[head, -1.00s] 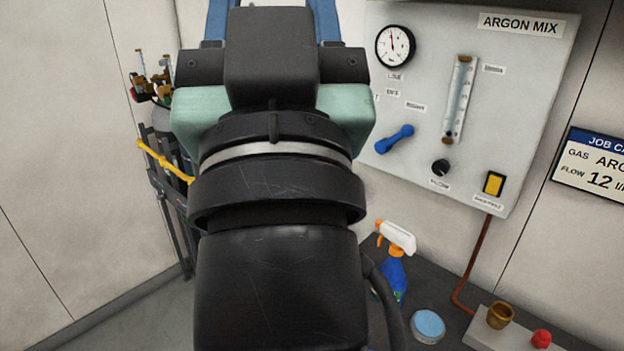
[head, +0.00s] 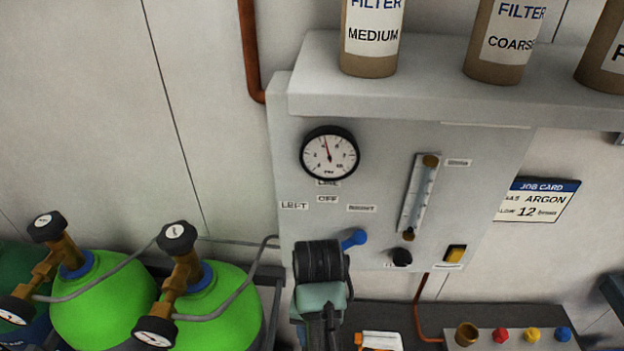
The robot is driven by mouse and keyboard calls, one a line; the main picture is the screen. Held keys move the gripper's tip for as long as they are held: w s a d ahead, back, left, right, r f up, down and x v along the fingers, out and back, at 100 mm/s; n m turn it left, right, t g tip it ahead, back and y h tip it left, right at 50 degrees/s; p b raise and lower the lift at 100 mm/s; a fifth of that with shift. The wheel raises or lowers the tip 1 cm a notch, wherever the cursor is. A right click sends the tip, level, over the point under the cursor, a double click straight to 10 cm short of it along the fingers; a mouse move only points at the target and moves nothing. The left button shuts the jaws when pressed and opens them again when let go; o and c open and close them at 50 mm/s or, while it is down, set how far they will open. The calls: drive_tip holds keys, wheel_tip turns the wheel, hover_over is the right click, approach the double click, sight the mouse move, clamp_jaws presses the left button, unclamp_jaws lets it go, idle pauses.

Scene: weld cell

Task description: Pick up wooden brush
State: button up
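No wooden brush can be made out in the head view. My gripper (head: 321,302) is at the lower middle, in front of the grey gas panel. Its black wrist and pale green body show; its fingers are hidden or cut off by the bottom edge, so I cannot tell whether it is open or holds anything.
Green gas cylinders (head: 105,305) with brass valves stand at the lower left. The grey panel (head: 460,205) carries a gauge and a blue lever. Filter cans (head: 372,45) stand on the shelf above. A dark bench (head: 390,318) below holds a spray bottle (head: 378,341) and coloured caps.

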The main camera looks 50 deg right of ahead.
wheel_tip(320, 180, down, 6)
drive_tip(key=shift+r+b, duration=0.2)
drive_tip(key=shift+b, duration=0.3)
drive_tip(key=shift+d+f+p, duration=0.1)
drive_tip(key=shift+f+p, duration=0.75)
drive_tip(key=shift+f, duration=2.05)
clamp_jaws()
